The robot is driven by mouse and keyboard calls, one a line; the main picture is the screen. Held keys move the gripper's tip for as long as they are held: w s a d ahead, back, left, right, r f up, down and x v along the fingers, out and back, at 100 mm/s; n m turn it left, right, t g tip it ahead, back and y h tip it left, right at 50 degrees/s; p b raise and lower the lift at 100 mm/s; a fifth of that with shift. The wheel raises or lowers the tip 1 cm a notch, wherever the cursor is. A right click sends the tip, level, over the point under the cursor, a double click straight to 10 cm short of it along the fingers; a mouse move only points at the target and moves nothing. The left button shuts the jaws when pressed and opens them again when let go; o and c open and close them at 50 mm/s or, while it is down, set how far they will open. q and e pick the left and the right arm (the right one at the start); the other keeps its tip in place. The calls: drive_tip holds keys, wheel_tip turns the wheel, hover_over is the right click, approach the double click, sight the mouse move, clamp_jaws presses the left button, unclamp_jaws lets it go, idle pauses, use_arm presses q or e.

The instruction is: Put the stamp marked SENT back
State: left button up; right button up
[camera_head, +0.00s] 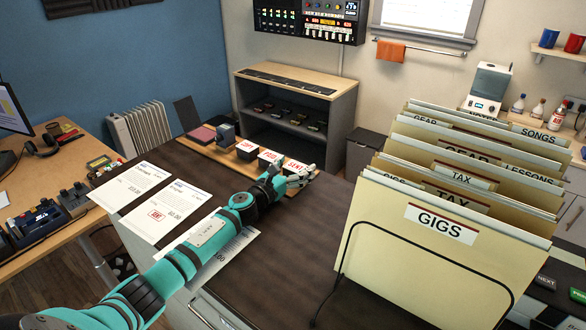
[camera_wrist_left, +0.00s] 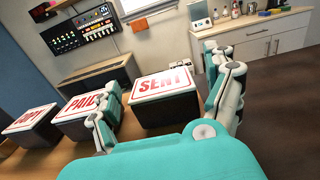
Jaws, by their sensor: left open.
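The SENT stamp (camera_head: 297,165) is a dark block with a white top and red lettering. It stands upright at the right end of a wooden stamp tray (camera_head: 194,148) at the back of the dark desk. My left gripper (camera_head: 291,179) is open at the SENT stamp. In the left wrist view, the SENT stamp (camera_wrist_left: 163,85) shows between the two spread fingers of the gripper (camera_wrist_left: 163,105); I cannot tell whether they touch it. The PAID stamp (camera_wrist_left: 88,105) and COPY stamp (camera_wrist_left: 30,122) stand in a row to its left. My right gripper is not in view.
Printed sheets (camera_head: 133,187) lie on the desk, one with a red stamp mark; my left arm partly covers another. An ink pad (camera_head: 202,134) sits on the tray's left part. A rack of labelled folders (camera_head: 440,230) stands close on the right.

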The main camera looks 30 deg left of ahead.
use_arm(q)
drive_tip(key=shift+r, duration=0.2)
drive_tip(key=shift+s+f, duration=0.15)
drive_tip(key=shift+s, duration=0.1)
drive_tip(key=s+b, duration=0.1)
drive_tip(key=s, duration=0.2)
drive_tip(key=s+a+b, duration=0.1)
drive_tip(key=s, duration=0.6)
drive_tip(key=shift+s+a+b, duration=0.2)
drive_tip(key=shift+b, duration=0.2)
drive_tip(key=shift+s, duration=0.5)
drive_tip(key=shift+a, duration=0.1)
drive_tip(key=shift+s, duration=0.1)
